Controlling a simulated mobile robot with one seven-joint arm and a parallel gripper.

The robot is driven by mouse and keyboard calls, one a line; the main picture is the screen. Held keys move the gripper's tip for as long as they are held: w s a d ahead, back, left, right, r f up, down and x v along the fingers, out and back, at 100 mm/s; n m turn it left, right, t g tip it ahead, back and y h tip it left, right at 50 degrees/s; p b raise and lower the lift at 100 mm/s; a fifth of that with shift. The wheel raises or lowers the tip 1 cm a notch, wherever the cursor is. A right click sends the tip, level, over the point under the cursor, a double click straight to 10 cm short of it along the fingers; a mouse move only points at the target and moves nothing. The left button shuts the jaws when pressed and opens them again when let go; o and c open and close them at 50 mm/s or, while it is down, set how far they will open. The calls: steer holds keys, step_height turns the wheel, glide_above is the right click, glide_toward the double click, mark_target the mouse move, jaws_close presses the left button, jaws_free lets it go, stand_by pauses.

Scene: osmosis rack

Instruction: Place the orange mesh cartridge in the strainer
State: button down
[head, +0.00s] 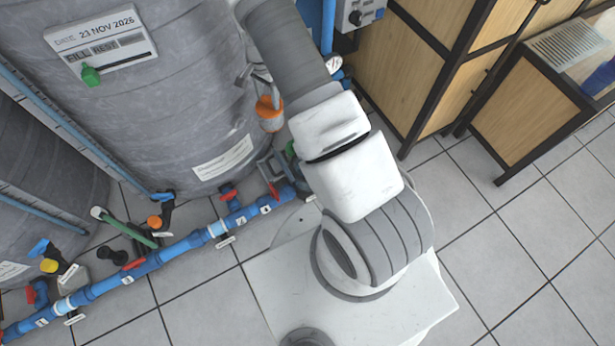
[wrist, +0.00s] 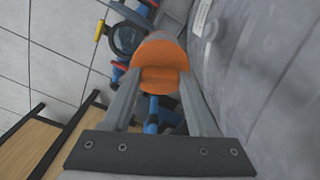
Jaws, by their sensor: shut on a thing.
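The orange mesh cartridge (head: 270,120) hangs from my gripper (head: 262,88) beside the large grey tank in the head view. It has an orange top and a paler lower body. In the wrist view the orange cartridge (wrist: 160,80) sits between the two grey fingers of my gripper (wrist: 160,68), which are shut on it. A round, dark-rimmed opening (wrist: 126,38) shows beyond the cartridge, up and to its left; it may be the strainer, but I cannot be sure. In the head view my arm hides much of the area below the cartridge.
The grey tank (head: 190,90) stands close to the left of the cartridge. A blue pipe line (head: 185,245) with several valves runs along the floor. A wood-panelled cabinet (head: 415,60) stands to the right. The tiled floor (head: 520,240) at lower right is clear.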

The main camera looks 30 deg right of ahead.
steer(key=s+d+f+m+p, duration=0.1)
steer(key=s+d+f+m, duration=0.3)
steer(key=f+m, duration=0.3)
steer(key=s+d+f+m, duration=0.4)
steer(key=f+m, duration=0.2)
steer(key=f, duration=0.2)
step_height(320, 180, down, 18)
steer(key=b, duration=0.6)
steer(key=shift+s+m, duration=0.35)
steer(key=shift+m, duration=0.05)
steer(key=shift+f, duration=0.1)
steer(key=shift+f, duration=0.15)
steer(key=shift+c, duration=0.9)
jaws_free()
